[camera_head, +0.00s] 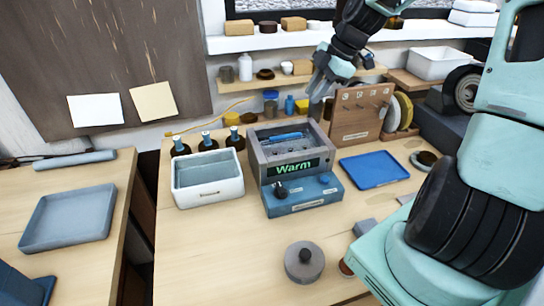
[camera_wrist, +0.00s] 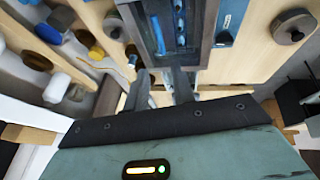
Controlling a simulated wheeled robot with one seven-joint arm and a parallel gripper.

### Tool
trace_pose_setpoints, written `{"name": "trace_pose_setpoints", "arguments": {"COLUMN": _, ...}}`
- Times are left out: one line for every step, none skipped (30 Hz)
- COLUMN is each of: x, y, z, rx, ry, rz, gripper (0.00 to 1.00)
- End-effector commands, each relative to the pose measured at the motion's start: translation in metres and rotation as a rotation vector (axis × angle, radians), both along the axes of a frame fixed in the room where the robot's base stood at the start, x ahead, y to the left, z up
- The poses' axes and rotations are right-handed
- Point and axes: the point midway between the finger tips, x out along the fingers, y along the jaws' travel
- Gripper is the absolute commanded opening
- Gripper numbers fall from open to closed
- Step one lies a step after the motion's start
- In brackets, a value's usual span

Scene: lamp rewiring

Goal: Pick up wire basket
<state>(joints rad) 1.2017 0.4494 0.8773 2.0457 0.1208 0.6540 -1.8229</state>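No wire basket can be made out for certain. A grey open-topped bath (camera_head: 256,160) with a lit "Warm" display stands on the workbench. A long blue item (camera_head: 287,137) lies in its opening, and I cannot tell if it is part of a basket. The bath (camera_wrist: 148,42) and the blue item (camera_wrist: 180,22) also show at the top of the wrist view. My gripper (camera_head: 322,88) is above and behind the bath, in front of the back shelf. In the wrist view my gripper (camera_wrist: 162,85) is open, with nothing between its fingers, apart from the bath.
A white bin (camera_head: 209,193) and several dark bottles (camera_head: 208,144) stand left of the bath. A wooden upright board (camera_head: 358,116) and a blue tray (camera_head: 373,169) are to its right. A round grey weight (camera_head: 304,262) sits in front. The front left benchtop is clear.

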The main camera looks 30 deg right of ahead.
Motion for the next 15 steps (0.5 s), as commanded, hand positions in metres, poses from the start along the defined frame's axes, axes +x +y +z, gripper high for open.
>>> {"name": "trace_pose_setpoints", "arguments": {"x": 0.002, "y": 0.005, "z": -0.007, "rx": 0.004, "ry": 0.004, "rz": 0.005, "gripper": 0.25}}
{"name": "trace_pose_setpoints", "arguments": {"x": 0.003, "y": 0.007, "z": -0.013, "rx": 0.005, "ry": 0.005, "rz": 0.004, "gripper": 0.25}}
{"name": "trace_pose_setpoints", "arguments": {"x": 0.005, "y": 0.01, "z": -0.02, "rx": 0.005, "ry": 0.006, "rz": 0.007, "gripper": 0.25}}
{"name": "trace_pose_setpoints", "arguments": {"x": 0.007, "y": 0.012, "z": -0.026, "rx": 0.004, "ry": 0.005, "rz": 0.007, "gripper": 0.25}}
{"name": "trace_pose_setpoints", "arguments": {"x": 0.009, "y": 0.014, "z": -0.031, "rx": 0.005, "ry": 0.006, "rz": 0.007, "gripper": 0.25}}
{"name": "trace_pose_setpoints", "arguments": {"x": 0.011, "y": 0.017, "z": -0.039, "rx": 0.005, "ry": 0.006, "rz": 0.006, "gripper": 0.25}}
{"name": "trace_pose_setpoints", "arguments": {"x": 0.013, "y": 0.019, "z": -0.044, "rx": 0.005, "ry": 0.006, "rz": 0.005, "gripper": 0.25}}
{"name": "trace_pose_setpoints", "arguments": {"x": 0.015, "y": 0.021, "z": -0.05, "rx": 0.005, "ry": 0.006, "rz": 0.006, "gripper": 0.25}}
{"name": "trace_pose_setpoints", "arguments": {"x": 0.017, "y": 0.024, "z": -0.058, "rx": 0.004, "ry": 0.007, "rz": 0.005, "gripper": 0.25}}
{"name": "trace_pose_setpoints", "arguments": {"x": 0.019, "y": 0.026, "z": -0.063, "rx": 0.003, "ry": 0.006, "rz": 0.006, "gripper": 0.25}}
{"name": "trace_pose_setpoints", "arguments": {"x": 0.021, "y": 0.028, "z": -0.069, "rx": 0.004, "ry": 0.007, "rz": 0.005, "gripper": 0.25}}
{"name": "trace_pose_setpoints", "arguments": {"x": 0.023, "y": 0.03, "z": -0.075, "rx": 0.004, "ry": 0.006, "rz": 0.005, "gripper": 0.25}}
{"name": "trace_pose_setpoints", "arguments": {"x": 0.024, "y": 0.032, "z": -0.08, "rx": 0.004, "ry": 0.006, "rz": 0.005, "gripper": 0.25}}
{"name": "trace_pose_setpoints", "arguments": {"x": 0.026, "y": 0.033, "z": -0.085, "rx": 0.003, "ry": 0.006, "rz": 0.004, "gripper": 0.25}}
{"name": "trace_pose_setpoints", "arguments": {"x": 0.028, "y": 0.035, "z": -0.089, "rx": 0.003, "ry": 0.006, "rz": 0.004, "gripper": 0.25}}
